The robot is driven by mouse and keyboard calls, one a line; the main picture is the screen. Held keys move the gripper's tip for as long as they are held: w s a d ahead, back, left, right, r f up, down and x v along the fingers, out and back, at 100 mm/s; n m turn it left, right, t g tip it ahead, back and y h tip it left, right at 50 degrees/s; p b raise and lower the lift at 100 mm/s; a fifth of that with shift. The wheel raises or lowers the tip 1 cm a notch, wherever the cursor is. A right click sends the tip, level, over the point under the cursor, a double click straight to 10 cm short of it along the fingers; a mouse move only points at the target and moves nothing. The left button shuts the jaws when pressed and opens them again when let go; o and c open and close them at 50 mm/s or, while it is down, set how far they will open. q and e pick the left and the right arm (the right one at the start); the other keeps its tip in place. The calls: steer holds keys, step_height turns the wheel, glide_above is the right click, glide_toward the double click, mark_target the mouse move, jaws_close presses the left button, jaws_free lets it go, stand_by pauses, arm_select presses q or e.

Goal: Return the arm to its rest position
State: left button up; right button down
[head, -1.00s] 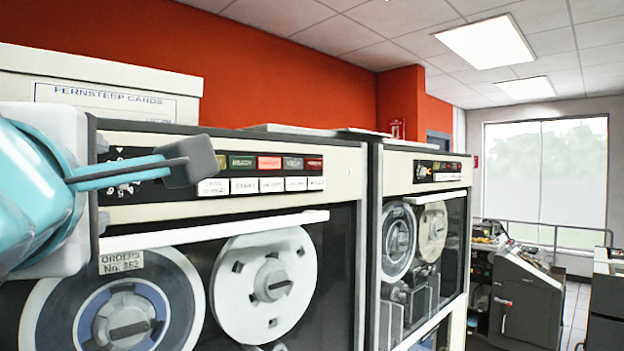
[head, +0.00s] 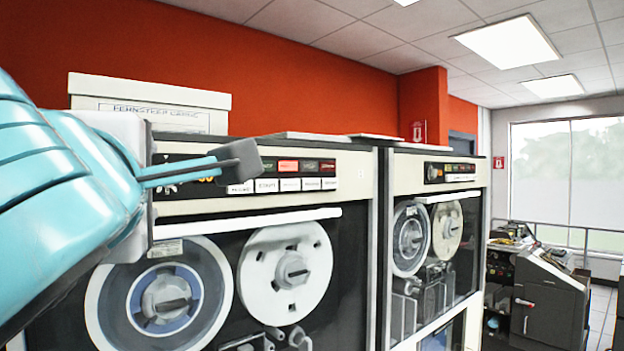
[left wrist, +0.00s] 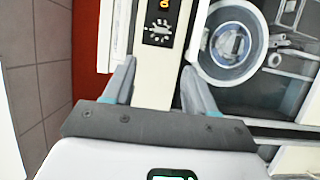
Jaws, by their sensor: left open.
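My left arm comes in from the left in the head view, blue and white. Its gripper (head: 240,163) is in front of the near tape cabinet's upper panel, beside the row of coloured and white buttons (head: 290,175). In the left wrist view the two fingers of the left gripper (left wrist: 158,82) stand apart with nothing held between them. Past them are the cream cabinet edge, the dark dial panel (left wrist: 160,22) and a tape reel (left wrist: 229,45). My right gripper is not in view.
The near tape cabinet (head: 350,180) has two reels behind glass. A second cabinet (head: 480,172) stands to its right. A white card box (head: 160,92) sits on top at the left. A dark grey machine (head: 550,300) stands at the far right by the window.

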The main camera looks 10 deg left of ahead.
arm_select(q)
steer(key=shift+w+a+f, duration=0.15)
steer(key=shift+w, duration=0.05)
stand_by(0.4)
